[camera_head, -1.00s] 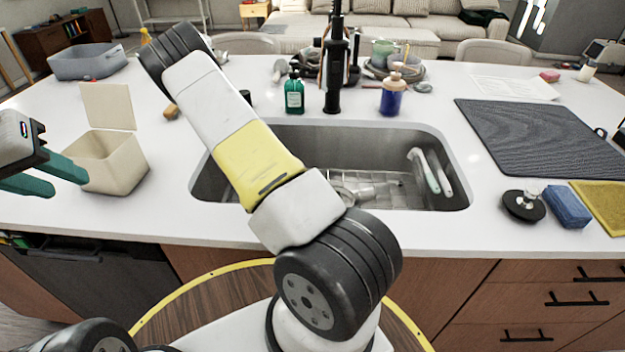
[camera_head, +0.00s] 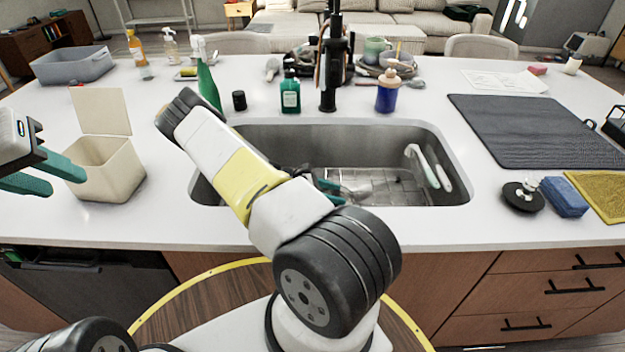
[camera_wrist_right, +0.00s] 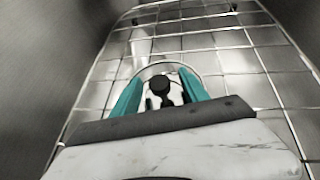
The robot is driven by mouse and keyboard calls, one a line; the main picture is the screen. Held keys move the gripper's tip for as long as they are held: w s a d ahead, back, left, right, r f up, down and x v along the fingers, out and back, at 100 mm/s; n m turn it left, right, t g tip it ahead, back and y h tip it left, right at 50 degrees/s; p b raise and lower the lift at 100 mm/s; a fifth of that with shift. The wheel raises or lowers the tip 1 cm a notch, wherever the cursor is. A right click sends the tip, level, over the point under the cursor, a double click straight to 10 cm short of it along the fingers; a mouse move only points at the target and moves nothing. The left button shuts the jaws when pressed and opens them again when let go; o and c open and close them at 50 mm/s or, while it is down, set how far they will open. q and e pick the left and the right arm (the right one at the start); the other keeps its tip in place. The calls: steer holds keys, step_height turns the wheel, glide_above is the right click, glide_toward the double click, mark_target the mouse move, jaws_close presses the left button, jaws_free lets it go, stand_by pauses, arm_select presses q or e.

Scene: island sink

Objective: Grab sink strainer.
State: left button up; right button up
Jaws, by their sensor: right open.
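The sink strainer (camera_wrist_right: 160,84), a round metal piece with a black knob in its middle, lies low in the sink in the right wrist view. My right gripper (camera_wrist_right: 161,92) is open, with one teal finger on each side of the knob. Contact cannot be told. In the head view the right gripper (camera_head: 332,187) is down in the sink (camera_head: 290,137), partly hidden by the sink's front edge and my arm. My left gripper (camera_head: 68,178) is open and empty at the left, in front of the beige box.
A wire rack (camera_wrist_right: 225,42) covers the sink floor around the strainer. White-handled brushes (camera_head: 428,165) lean at the sink's right wall. A beige open box (camera_head: 108,168) stands left of the sink. Bottles, a black faucet (camera_head: 329,75) and dishes stand behind it.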

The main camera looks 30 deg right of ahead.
steer(key=shift+d+f, duration=0.1)
steer(key=shift+d, duration=0.15)
jaws_close()
